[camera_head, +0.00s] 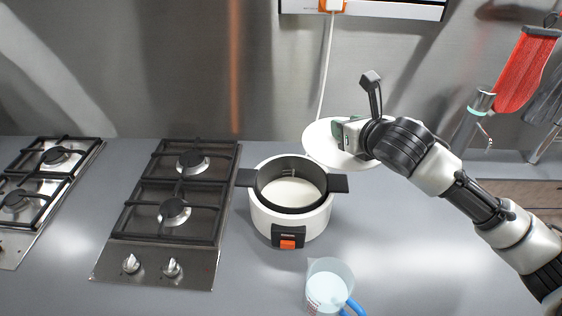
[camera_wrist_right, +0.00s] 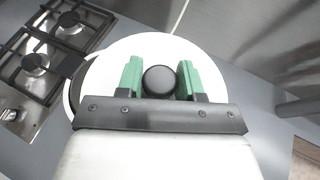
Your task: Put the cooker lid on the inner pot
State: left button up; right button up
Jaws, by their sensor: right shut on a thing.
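The white round cooker lid (camera_head: 322,143) is held to the right of and above the cooker in the head view. My right gripper (camera_head: 344,133) is shut on its knob. In the right wrist view the black knob (camera_wrist_right: 159,81) sits between the green fingertips of my right gripper (camera_wrist_right: 160,80), with the white lid (camera_wrist_right: 150,48) beneath. The white cooker (camera_head: 287,226) stands on the counter with the dark-rimmed inner pot (camera_head: 291,209) seated in it, open at the top. The pot holds something white. My left gripper is not in view.
Two gas hobs, one in the middle left (camera_head: 160,215) and one at the far left (camera_head: 40,190), lie left of the cooker. A clear measuring jug (camera_head: 328,287) with a blue handle stands in front. The counter right of the cooker is clear.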

aim_at(313, 143)
jog(key=shift+a+f, duration=0.1)
jog(key=shift+a, duration=0.3)
jog(key=a, duration=0.1)
jog(key=s+a+f+p, duration=0.1)
jog(key=shift+a+f, duration=0.1)
jog(key=shift+a, duration=0.3)
jog(key=a+f, duration=0.1)
jog(key=a, duration=0.1)
jog(key=a+f+p, duration=0.1)
jog(key=shift+a, duration=0.35)
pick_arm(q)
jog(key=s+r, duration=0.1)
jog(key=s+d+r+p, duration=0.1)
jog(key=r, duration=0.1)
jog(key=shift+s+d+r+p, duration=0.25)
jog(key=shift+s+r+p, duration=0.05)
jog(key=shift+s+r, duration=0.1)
pick_arm(e)
jog(key=w+a+f, duration=0.1)
jog(key=a+f, duration=0.2)
jog(key=f, duration=0.3)
jog(key=shift+a+f, duration=0.35)
jog(key=shift+f, duration=0.05)
jog(key=shift+w+f, duration=0.1)
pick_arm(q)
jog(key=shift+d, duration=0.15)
pick_arm(e)
jog(key=shift+f, duration=0.5)
